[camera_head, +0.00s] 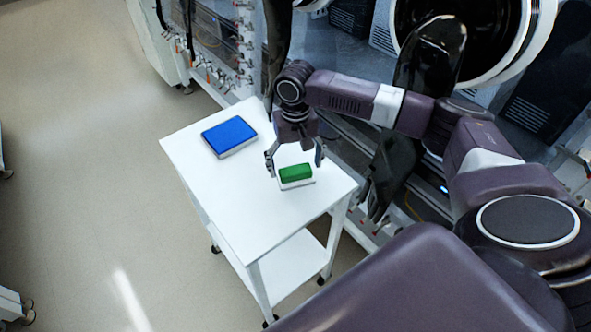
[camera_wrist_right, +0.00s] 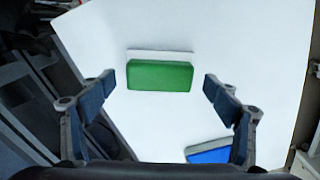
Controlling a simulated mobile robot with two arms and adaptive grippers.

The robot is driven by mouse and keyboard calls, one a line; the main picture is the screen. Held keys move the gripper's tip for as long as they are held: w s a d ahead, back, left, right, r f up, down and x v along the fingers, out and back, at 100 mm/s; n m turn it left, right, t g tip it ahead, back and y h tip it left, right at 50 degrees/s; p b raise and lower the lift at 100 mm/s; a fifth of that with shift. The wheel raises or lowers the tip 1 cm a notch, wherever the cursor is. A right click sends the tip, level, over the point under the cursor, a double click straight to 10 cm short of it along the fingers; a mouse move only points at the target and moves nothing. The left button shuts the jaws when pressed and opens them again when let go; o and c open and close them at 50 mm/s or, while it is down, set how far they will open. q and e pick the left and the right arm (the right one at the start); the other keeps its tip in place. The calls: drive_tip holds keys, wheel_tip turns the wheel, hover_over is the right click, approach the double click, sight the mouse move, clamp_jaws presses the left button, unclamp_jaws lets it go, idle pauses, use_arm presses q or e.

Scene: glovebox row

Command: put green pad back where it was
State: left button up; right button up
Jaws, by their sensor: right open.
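The green pad (camera_head: 295,172) lies on a thin white base (camera_head: 299,184) near the right end of the white cart top. In the right wrist view, the green pad (camera_wrist_right: 160,76) shows ahead between the fingers, with a white edge (camera_wrist_right: 160,55) behind it. My right gripper (camera_head: 295,158) is open, its fingers apart and pointing down to either side of the pad. In the right wrist view, clear gaps show between the pad and both fingers (camera_wrist_right: 160,84). My left gripper is not in view.
A blue pad (camera_head: 229,135) on a pale base lies farther back on the white cart (camera_head: 215,185). The cart top between the two pads is bare. Glovebox equipment with valves (camera_head: 245,45) stands along the back. Open floor (camera_head: 80,180) lies to the left.

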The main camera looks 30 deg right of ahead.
sight(296, 170)
wheel_tip(296, 170, up, 10)
drive_tip(key=b, duration=0.1)
drive_tip(key=shift+f, duration=0.1)
idle(0.6)
